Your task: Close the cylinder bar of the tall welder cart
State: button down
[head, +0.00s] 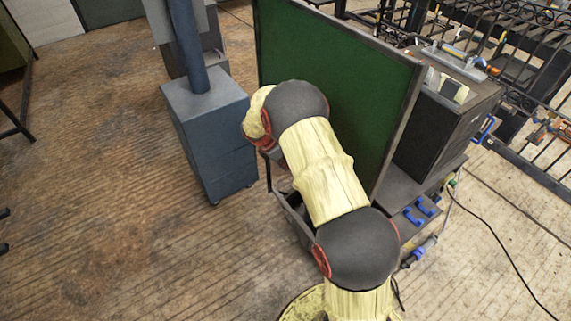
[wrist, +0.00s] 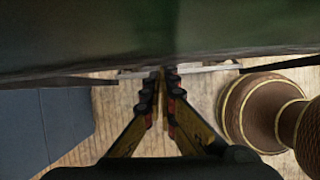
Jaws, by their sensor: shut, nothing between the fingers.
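The welder cart stands at the right in the head view, with a dark box-shaped welder (head: 440,130) above a lower shelf. A large dark green panel (head: 330,75) stands in front of it and hides part of it. My gripper is hidden behind my arm in the head view. In the wrist view my gripper (wrist: 161,76) is shut and empty, its fingertips by a thin pale bar (wrist: 208,67) under the edge of the dark green surface (wrist: 80,35). I cannot tell whether they touch it, or whether this is the cylinder bar.
A blue-grey box with a post (head: 212,135) stands left of the panel. Dark metal railings (head: 525,60) and a black cable (head: 500,250) are at the right. A brown ringed round thing (wrist: 255,110) is close on the gripper's right.

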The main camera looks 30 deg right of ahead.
jog(key=a+r+p, duration=0.4)
jog(key=a+r, duration=0.4)
jog(key=shift+a+r, duration=0.15)
